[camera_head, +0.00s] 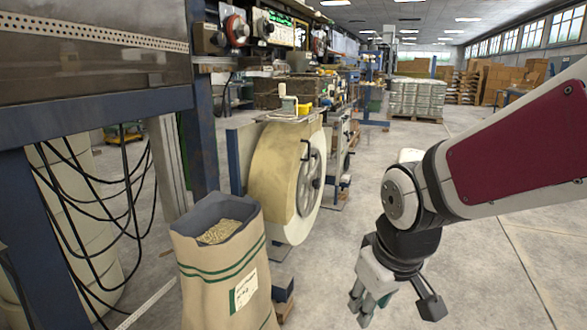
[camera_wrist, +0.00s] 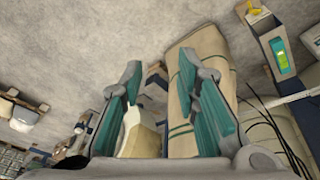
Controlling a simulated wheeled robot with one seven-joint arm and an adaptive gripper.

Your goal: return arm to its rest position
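My gripper (camera_head: 363,303) hangs at the lower right of the head view, fingers pointing down over the floor, to the right of the paper sack and apart from it. In the wrist view my gripper (camera_wrist: 165,100) has its two teal-padded fingers spread wide, with nothing held between them. My arm (camera_head: 500,150) reaches in from the right edge, with its elbow-like joint bent downward above the gripper.
An open paper sack (camera_head: 222,270) with a grey liner stands at the lower middle. Bare floor (camera_head: 480,260) lies right. Wrapped pallets (camera_head: 418,98) stand far back.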

